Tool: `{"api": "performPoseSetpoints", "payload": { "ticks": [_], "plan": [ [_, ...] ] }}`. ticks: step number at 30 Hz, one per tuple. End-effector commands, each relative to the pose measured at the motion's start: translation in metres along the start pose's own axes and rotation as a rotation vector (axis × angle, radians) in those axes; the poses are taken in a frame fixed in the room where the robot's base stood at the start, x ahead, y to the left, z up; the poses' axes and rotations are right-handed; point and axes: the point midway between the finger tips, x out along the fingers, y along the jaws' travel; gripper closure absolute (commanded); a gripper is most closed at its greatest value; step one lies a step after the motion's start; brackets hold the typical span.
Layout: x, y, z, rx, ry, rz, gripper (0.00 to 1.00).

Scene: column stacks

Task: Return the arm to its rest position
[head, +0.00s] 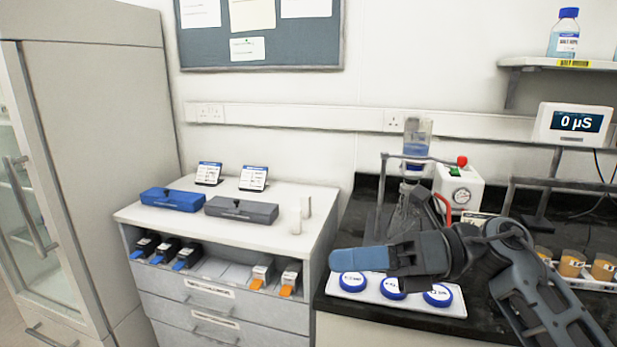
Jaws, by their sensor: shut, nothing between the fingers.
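My gripper (345,260) is at the right of centre in the head view, at the end of my dark grey arm that comes in from the lower right. It points left, with its blue-grey fingers together and nothing seen between them. It is over the left front part of the black bench (352,316), above a white tray (392,299) with three blue round caps (352,282). The arm hides part of the tray and of the bench behind it. I cannot tell the exact height of the gripper above the caps.
A bottle on a stand (417,135) with glassware stands behind the gripper, beside a white box with a gauge (460,190). Amber-filled containers (571,264) are at the right. A white drawer cabinet (150,218) holds blue (173,199) and grey (241,210) boxes. A tall cabinet (95,110) stands left.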

Motion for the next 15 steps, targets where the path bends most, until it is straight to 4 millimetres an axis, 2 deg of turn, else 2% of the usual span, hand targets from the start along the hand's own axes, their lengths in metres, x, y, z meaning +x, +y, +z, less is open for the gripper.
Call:
{"api": "performPoseSetpoints", "payload": {
  "ticks": [1, 6, 10, 15],
  "plan": [
    [0.013, 0.011, -0.004, 0.032, -0.072, 0.064, 1.00],
    [0.034, 0.046, -0.008, 0.153, -0.313, 0.251, 1.00],
    [0.037, 0.067, -0.015, 0.266, -0.491, 0.377, 1.00],
    [0.028, 0.085, -0.032, 0.438, -0.716, 0.518, 1.00]
  ]
}}
